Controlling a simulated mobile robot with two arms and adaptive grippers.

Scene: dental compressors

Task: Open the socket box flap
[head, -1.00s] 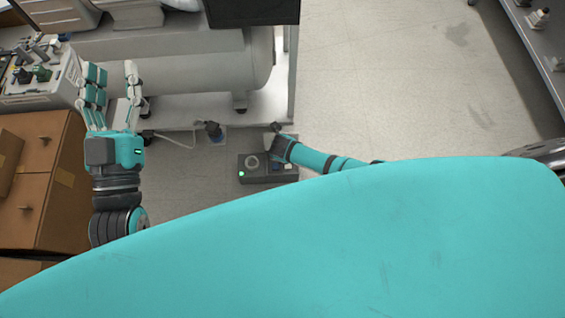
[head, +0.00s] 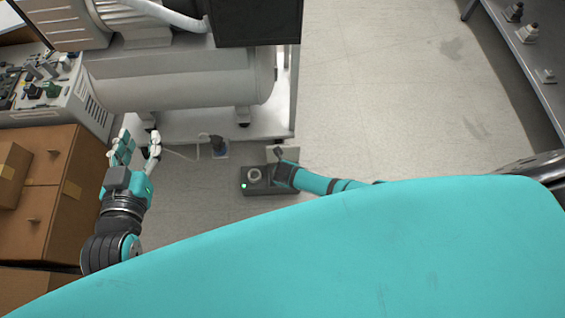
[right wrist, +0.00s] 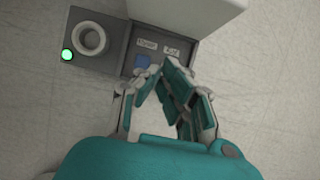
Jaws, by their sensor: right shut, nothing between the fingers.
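The socket box (head: 257,188) is a dark box on the floor with a lit green lamp and a round grey socket ring; it also shows in the right wrist view (right wrist: 88,66). A pale flap (right wrist: 190,8) stands raised along the box's far edge, also in the head view (head: 284,153). A blue square (right wrist: 143,61) and two small labels lie uncovered in front of it. My right gripper (right wrist: 165,66) is shut and empty, fingertips over the box's near edge by the blue square; contact cannot be told. My left gripper (head: 138,142) is open and empty, left of the box.
A compressor with a pale tank (head: 185,80) stands on a white base behind the box. A dark plug (head: 217,146) with a cable is near that base. Cardboard boxes (head: 45,215) are at left, a shelf (head: 520,55) at right. The floor (head: 385,100) between is clear.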

